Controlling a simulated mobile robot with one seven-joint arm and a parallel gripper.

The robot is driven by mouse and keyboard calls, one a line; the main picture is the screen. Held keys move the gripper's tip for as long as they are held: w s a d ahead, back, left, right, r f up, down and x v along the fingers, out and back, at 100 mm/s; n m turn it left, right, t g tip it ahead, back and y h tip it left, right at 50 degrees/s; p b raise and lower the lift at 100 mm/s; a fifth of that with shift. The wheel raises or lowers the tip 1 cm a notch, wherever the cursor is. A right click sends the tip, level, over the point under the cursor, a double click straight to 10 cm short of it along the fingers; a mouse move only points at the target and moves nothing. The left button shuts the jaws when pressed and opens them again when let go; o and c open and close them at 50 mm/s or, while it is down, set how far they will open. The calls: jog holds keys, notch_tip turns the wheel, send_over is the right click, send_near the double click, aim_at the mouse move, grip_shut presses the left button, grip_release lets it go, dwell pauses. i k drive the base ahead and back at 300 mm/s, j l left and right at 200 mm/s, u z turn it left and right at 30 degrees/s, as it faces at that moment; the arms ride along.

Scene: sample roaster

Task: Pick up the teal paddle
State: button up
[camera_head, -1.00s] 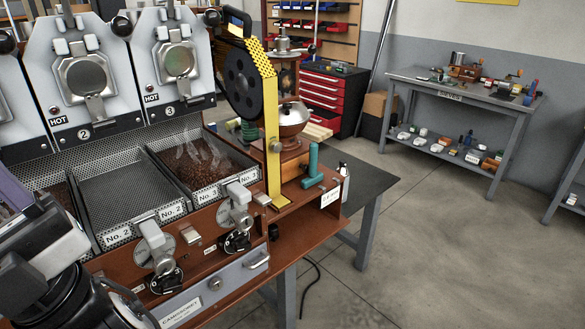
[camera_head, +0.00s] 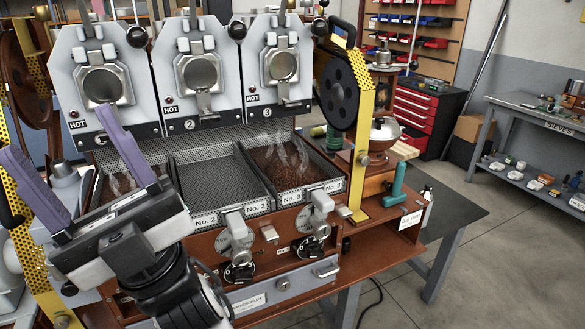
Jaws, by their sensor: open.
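The teal paddle (camera_head: 397,184) stands at the right end of the roaster's brown base, just right of the yellow perforated upright. It looks like an upright teal bar with a short crosspiece at its foot. My gripper (camera_head: 56,129) is at the lower left, with its two purple fingers spread wide and nothing between them. It is in front of the left part of the roaster, far to the left of the paddle and apart from it.
The roaster's front has trays (camera_head: 212,178), levers (camera_head: 240,228) and roasting heads marked HOT (camera_head: 195,72). A yellow upright with a black wheel (camera_head: 340,88) stands left of the paddle. A dark table (camera_head: 460,211) lies to its right, mostly clear.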

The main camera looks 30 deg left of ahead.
aim_at(397, 196)
jog(key=i+j+z, duration=0.35)
jog(key=z, duration=0.15)
jog(key=i+j+z, duration=0.5)
jog(key=k, duration=0.1)
